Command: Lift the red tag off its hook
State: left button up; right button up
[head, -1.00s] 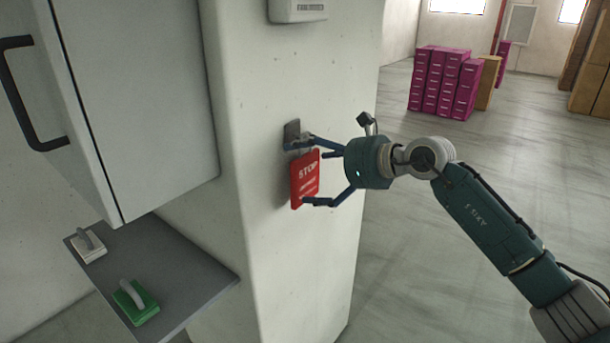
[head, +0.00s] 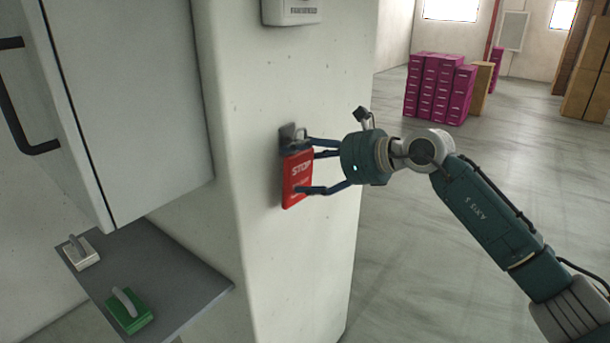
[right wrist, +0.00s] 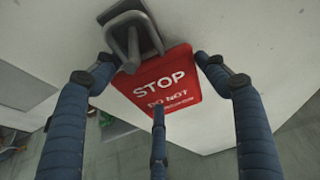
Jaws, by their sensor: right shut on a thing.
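The red tag (head: 294,181) reads STOP and hangs against the pale pillar, below a grey metal hook (head: 287,134). In the right wrist view the tag (right wrist: 178,84) is seen close up, with its grey loop at the hook (right wrist: 124,18). My right gripper (head: 303,166) is shut on the tag, its blue fingers at the sides and lower front. The same fingers frame the tag in the right wrist view (right wrist: 157,80). Whether the loop is clear of the hook cannot be told. My left gripper is out of view.
A grey cabinet (head: 130,110) with a black handle is at the left. Below it a grey shelf (head: 170,265) holds a green block (head: 128,312) and a white block (head: 80,254), each with a handle. Magenta boxes (head: 438,88) stand far back. The floor at right is open.

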jog(key=s+d+b, duration=0.6)
jog(key=s+d, duration=0.4)
jog(key=d, duration=0.4)
jog(key=s+d+f, duration=0.1)
jog(key=s+f, duration=0.3)
jog(key=f, duration=0.3)
jog(key=s+d+f, duration=0.2)
jog(key=s+f, duration=0.3)
jog(key=f, duration=0.3)
jog(key=shift+d, duration=0.3)
jog(key=s+f, duration=0.2)
jog(key=s, duration=0.1)
jog(key=s+d+f, duration=0.1)
jog(key=s+f, duration=0.4)
jog(key=s, duration=0.2)
jog(key=shift+s+d+f, duration=0.1)
jog(key=shift+d+f, duration=0.1)
jog(key=shift+d, duration=0.1)
jog(key=shift+c, duration=0.2)
jog(key=shift+s+f, duration=0.2)
jog(key=shift+s, duration=0.25)
